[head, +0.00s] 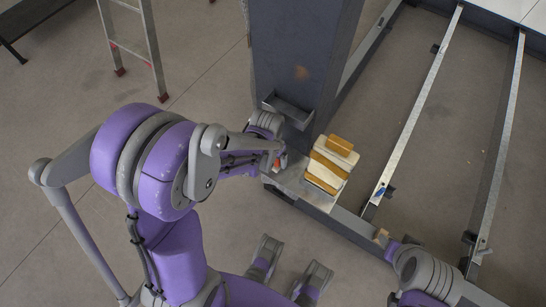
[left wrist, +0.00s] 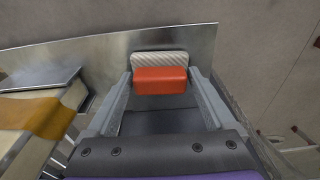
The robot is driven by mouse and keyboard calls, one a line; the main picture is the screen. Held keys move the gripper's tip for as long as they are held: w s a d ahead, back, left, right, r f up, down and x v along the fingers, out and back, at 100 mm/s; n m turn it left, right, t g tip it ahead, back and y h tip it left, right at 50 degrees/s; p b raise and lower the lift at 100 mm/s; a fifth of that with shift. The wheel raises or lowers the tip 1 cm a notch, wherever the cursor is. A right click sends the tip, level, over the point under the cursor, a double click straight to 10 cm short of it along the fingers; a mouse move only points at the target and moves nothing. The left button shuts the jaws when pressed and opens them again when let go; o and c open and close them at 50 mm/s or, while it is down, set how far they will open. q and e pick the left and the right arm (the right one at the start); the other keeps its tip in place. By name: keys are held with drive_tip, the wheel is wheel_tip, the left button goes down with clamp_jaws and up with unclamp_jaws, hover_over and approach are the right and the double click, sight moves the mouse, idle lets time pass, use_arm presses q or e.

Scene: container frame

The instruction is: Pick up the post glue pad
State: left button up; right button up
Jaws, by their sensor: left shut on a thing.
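The post glue pad shows in the left wrist view as an orange-red block (left wrist: 160,81) with a pale ridged strip (left wrist: 160,62) at its far side. My left gripper (left wrist: 161,88) has a finger on each side of the block and is shut on it. In the head view the gripper (head: 279,162) is beside the foot of the grey post (head: 300,50), just above the metal ledge, with a little of the orange block (head: 283,161) showing.
A stack of wooden and white blocks (head: 331,165) sits on the metal ledge (head: 290,179) right of my left gripper. A grey tray (head: 288,109) is on the post above. Long metal rails (head: 425,95) run at the right. A ladder (head: 135,45) stands at the upper left.

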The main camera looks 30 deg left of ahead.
sight(271, 159)
use_arm(q)
drive_tip(key=r, duration=0.2)
drive_tip(key=r+p, duration=0.1)
drive_tip(key=r, duration=0.1)
drive_tip(key=s+r, duration=0.1)
drive_tip(key=r, duration=0.2)
drive_tip(key=shift+p, duration=0.35)
drive_tip(key=s+a+p, duration=0.1)
drive_tip(key=s, duration=1.8)
drive_tip(key=shift+a+p, duration=0.3)
drive_tip(key=shift+f, duration=0.1)
drive_tip(key=o, duration=1)
drive_tip(key=c, duration=0.7)
